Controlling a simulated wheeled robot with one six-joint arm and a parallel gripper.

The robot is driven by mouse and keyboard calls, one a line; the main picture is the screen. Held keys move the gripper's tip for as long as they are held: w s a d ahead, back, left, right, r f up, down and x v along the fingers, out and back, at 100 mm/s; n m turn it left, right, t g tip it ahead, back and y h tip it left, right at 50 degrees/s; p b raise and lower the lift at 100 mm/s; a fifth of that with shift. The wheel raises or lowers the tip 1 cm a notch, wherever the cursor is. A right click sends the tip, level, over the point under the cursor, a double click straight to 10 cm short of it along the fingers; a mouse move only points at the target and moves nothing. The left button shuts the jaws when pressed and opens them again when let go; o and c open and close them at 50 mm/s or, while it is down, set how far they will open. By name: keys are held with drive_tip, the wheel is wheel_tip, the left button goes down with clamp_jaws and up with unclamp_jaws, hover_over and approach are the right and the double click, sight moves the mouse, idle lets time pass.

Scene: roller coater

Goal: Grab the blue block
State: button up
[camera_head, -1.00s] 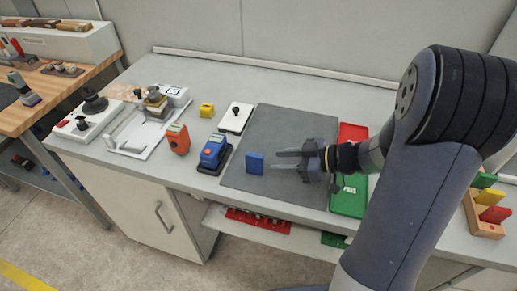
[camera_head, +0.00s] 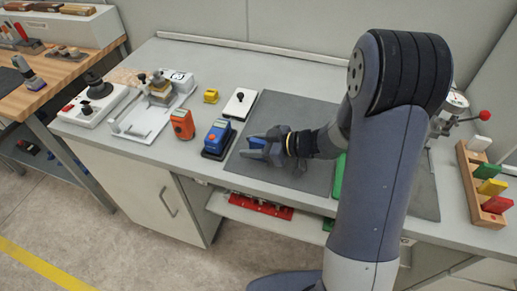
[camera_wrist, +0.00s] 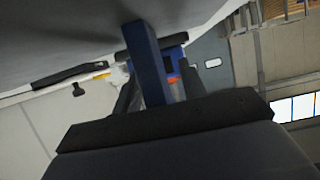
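The blue block (camera_head: 257,142) stands on the dark grey mat (camera_head: 290,110), partly hidden by my gripper (camera_head: 252,146). In the wrist view the blue block (camera_wrist: 150,65) rises upright between the two dark fingers of my gripper (camera_wrist: 158,80). A gap shows between the block and the right finger; the left finger is close beside it, and I cannot tell if it touches. My gripper is open around the block.
A blue device (camera_head: 217,137) stands just left of the mat, with an orange device (camera_head: 182,124) further left. A white plate with a black knob (camera_head: 240,103) and a yellow block (camera_head: 211,96) lie behind. A wooden rack (camera_head: 476,185) is at right.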

clamp_jaws()
idle(0.4)
drive_tip(key=shift+r, duration=0.1)
